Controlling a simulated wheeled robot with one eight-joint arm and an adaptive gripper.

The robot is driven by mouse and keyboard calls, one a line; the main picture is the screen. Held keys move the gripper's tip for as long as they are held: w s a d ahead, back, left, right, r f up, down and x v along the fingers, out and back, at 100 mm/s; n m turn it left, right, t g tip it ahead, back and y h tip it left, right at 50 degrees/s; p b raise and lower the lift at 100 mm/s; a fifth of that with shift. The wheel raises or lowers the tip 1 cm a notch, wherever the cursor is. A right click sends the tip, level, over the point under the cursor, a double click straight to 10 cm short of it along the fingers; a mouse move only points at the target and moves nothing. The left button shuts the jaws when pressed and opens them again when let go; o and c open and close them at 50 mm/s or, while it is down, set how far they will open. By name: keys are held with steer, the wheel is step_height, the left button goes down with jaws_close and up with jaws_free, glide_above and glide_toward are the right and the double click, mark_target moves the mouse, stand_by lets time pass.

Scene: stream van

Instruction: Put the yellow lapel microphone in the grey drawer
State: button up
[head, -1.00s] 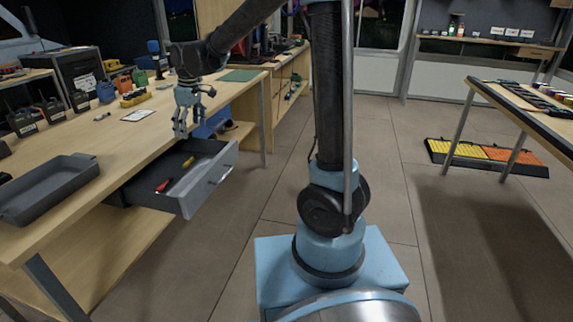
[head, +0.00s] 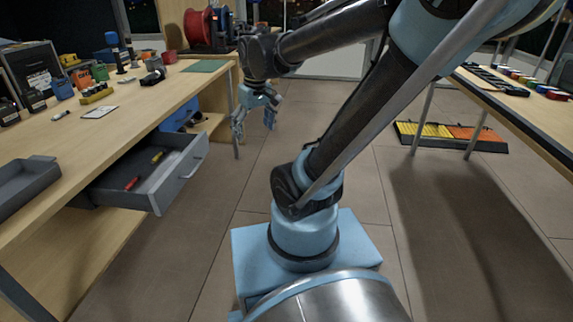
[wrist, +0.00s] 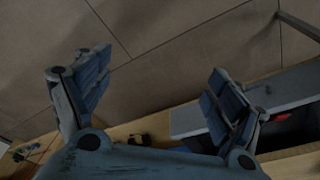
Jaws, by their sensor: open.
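The grey drawer (head: 182,174) stands pulled out under the front edge of the left workbench. A small yellow piece (head: 158,157), which looks like the yellow lapel microphone, lies inside it towards the back. A red piece (head: 132,183) lies in the drawer nearer to me. My gripper (head: 254,130) hangs over the floor, to the right of the drawer and apart from it, with its fingers spread and empty. In the wrist view my gripper (wrist: 155,85) has only floor between its fingertips. A grey drawer edge (wrist: 270,100) shows at the right there, partly behind a finger.
A grey tray (head: 28,180) sits on the left workbench (head: 110,128), with radios and small gear behind it. A blue bin (head: 180,118) is under the bench. A mat with yellow and orange parts (head: 450,136) lies under the right table. The middle floor is clear.

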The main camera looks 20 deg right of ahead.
steer(key=s+d+f+m, duration=0.4)
steer(key=s+d+f, duration=0.4)
steer(key=s, duration=0.2)
steer(key=shift+s+m+h, duration=0.3)
steer(key=shift+h, duration=0.1)
steer(key=shift+d+f, duration=0.1)
steer(key=shift+w+f, duration=0.2)
steer(key=shift+w, duration=0.25)
